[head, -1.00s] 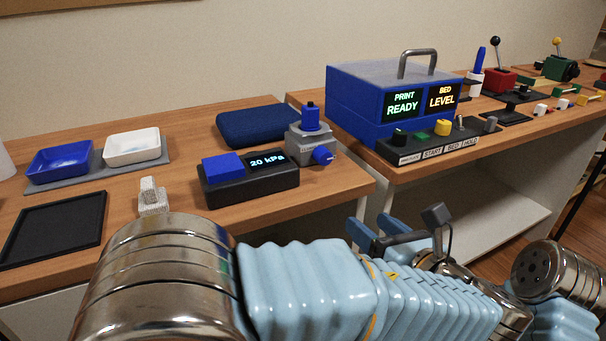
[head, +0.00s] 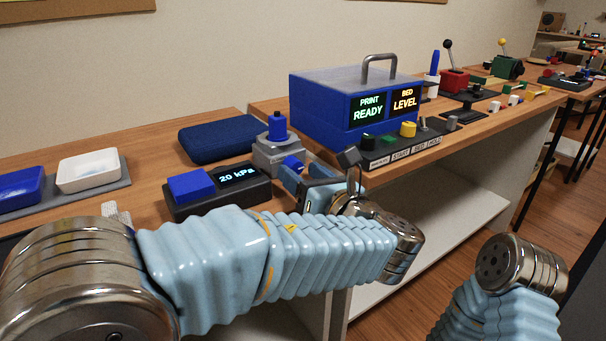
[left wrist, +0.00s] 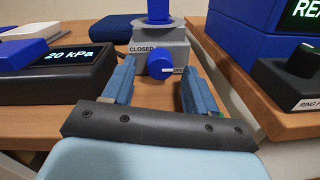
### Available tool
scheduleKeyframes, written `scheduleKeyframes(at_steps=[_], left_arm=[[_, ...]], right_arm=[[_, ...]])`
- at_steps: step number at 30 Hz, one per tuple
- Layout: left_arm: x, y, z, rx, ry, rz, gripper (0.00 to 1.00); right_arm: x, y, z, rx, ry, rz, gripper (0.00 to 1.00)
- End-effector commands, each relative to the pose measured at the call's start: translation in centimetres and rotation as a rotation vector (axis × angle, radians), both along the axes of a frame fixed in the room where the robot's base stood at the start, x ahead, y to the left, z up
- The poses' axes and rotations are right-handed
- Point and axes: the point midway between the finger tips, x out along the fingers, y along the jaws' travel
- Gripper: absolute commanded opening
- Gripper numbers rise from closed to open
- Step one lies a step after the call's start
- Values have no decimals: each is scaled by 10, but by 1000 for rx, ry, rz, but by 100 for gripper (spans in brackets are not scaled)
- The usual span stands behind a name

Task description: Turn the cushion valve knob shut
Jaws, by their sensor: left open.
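The blue cushion valve knob (head: 292,163) sticks out from the front of a grey valve block (head: 274,153) with a blue bottle-like top (head: 277,127). In the left wrist view the knob (left wrist: 160,65) shows face-on. Its white mark points right, to a partly hidden label; a CLOSED label is at upper left. My left gripper (head: 303,184) is open in front of the knob. In the left wrist view its two fingers (left wrist: 159,72) lie either side of the knob, empty; I cannot tell whether they reach around it. My right gripper is out of view.
A black gauge box (head: 220,190) reading 20 kPa stands left of the valve. A dark blue cushion (head: 216,142) lies behind it. A blue printer box (head: 345,115) and a black control panel (head: 395,147) are to the right. A gap separates the two benches' fronts.

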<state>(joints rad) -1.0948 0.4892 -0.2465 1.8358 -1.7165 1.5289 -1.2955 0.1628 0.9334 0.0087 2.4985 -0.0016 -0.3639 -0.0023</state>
Motion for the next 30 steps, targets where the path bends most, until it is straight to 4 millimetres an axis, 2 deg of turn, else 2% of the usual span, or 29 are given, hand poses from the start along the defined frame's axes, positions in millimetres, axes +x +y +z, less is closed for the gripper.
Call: scheduleKeyframes(at_steps=[10,21,25,30], left_arm=[[3,2,0,0,0,0,56],[3,2,0,0,0,0,2],[3,2,-2,-44,-31,1,2],[3,2,-4,-215,-154,0,2]], right_arm=[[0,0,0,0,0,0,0],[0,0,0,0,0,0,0],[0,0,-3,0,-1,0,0],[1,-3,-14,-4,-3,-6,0]])
